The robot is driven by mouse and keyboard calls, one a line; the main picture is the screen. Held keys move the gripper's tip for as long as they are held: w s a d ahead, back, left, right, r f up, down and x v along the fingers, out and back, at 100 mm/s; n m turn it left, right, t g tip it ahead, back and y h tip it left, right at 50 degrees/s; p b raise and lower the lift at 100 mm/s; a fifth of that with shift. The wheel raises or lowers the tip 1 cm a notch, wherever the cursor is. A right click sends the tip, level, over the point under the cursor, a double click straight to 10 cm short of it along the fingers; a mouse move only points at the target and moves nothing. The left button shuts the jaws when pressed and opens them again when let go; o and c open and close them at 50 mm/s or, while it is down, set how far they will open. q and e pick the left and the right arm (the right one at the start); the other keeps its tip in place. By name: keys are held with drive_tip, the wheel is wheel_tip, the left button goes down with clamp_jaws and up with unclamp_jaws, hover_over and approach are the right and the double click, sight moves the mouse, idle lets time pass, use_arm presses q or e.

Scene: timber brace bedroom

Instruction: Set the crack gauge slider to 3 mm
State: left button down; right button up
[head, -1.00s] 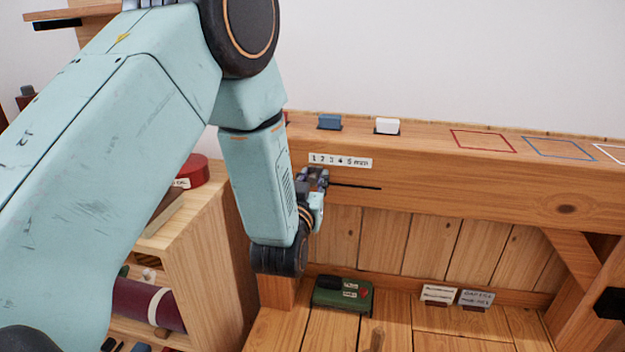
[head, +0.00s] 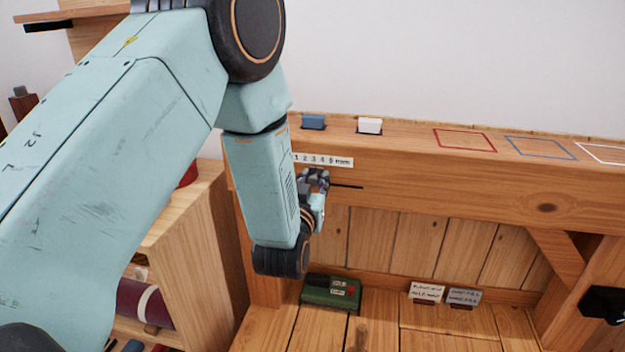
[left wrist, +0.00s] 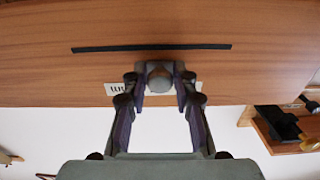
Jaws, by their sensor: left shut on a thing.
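The crack gauge is on the front of the timber beam. Its white scale label (head: 323,161) reads numbers up to mm, above a thin black slot (head: 347,186). My left gripper (head: 316,178) is at the slot, just below the middle of the label. In the left wrist view my left gripper (left wrist: 160,82) is shut on the grey rounded slider knob (left wrist: 160,74). That upside-down view shows the slot (left wrist: 100,49) running to both sides beyond the knob, and part of the label (left wrist: 115,88) behind the fingers. The exact reading is hidden. My right gripper is out of view.
A blue block (head: 313,121) and a white block (head: 369,125) stand on the beam top, left of red, blue and white outlines. A green box (head: 331,292) and two small cards (head: 426,292) sit below. A wooden shelf (head: 185,245) stands left.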

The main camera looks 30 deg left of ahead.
use_arm(q)
drive_tip(key=shift+d, duration=0.15)
drive_tip(key=shift+a, duration=0.2)
drive_tip(key=c, duration=1.1)
unclamp_jaws()
drive_tip(key=shift+c, duration=0.2)
drive_tip(key=shift+s, duration=0.1)
drive_tip(key=v, duration=1.2)
